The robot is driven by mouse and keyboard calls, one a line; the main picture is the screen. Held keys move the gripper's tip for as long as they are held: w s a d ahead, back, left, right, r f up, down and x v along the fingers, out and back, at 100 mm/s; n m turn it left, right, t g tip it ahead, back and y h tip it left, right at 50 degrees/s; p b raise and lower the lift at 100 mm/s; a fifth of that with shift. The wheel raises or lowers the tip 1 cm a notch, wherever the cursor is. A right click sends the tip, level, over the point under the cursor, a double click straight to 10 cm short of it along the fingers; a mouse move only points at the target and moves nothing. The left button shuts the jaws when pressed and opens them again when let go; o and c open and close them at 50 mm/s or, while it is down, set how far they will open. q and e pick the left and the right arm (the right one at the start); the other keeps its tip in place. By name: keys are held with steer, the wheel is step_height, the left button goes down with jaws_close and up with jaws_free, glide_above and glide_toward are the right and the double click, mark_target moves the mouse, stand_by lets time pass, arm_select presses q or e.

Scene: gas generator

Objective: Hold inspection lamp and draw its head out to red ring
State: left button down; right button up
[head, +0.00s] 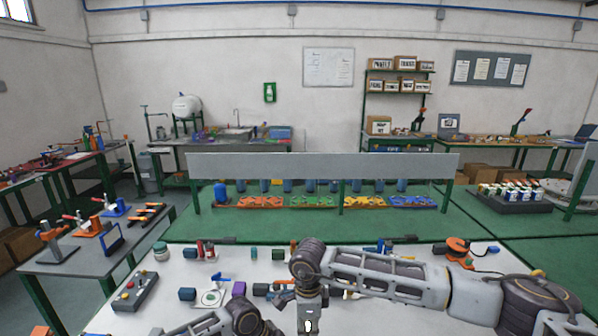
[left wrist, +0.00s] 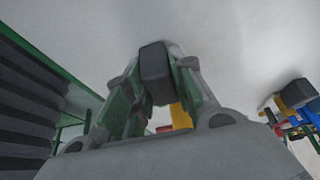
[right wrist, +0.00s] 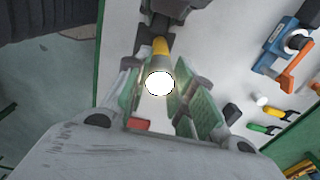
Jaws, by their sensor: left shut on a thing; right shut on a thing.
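The inspection lamp shows in the right wrist view as a lit white disc (right wrist: 159,84) with a yellow section (right wrist: 160,47) behind it. My right gripper (right wrist: 157,76) is shut on the lamp around this lit end. In the left wrist view, my left gripper (left wrist: 157,75) is shut on a dark block-like part of the lamp (left wrist: 155,60), with yellow showing beyond it. In the head view, a small white glow (head: 308,326) shows below my right gripper (head: 309,306). A small red patch shows low between the fingers in both wrist views; I cannot tell whether it is the ring.
The white table (head: 110,318) holds several small items. A grey control box (head: 135,292) stands at its left and an orange tool (head: 458,248) at its right. A blue clamp with an orange handle (right wrist: 290,48) shows near my right gripper. Some white tabletop is bare.

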steer(key=shift+r, duration=0.1)
step_height(320, 180, up, 12)
steer(key=o, duration=1)
stand_by(2.9)
steer(key=shift+f, duration=0.2)
step_height(320, 180, up, 7)
stand_by(0.9)
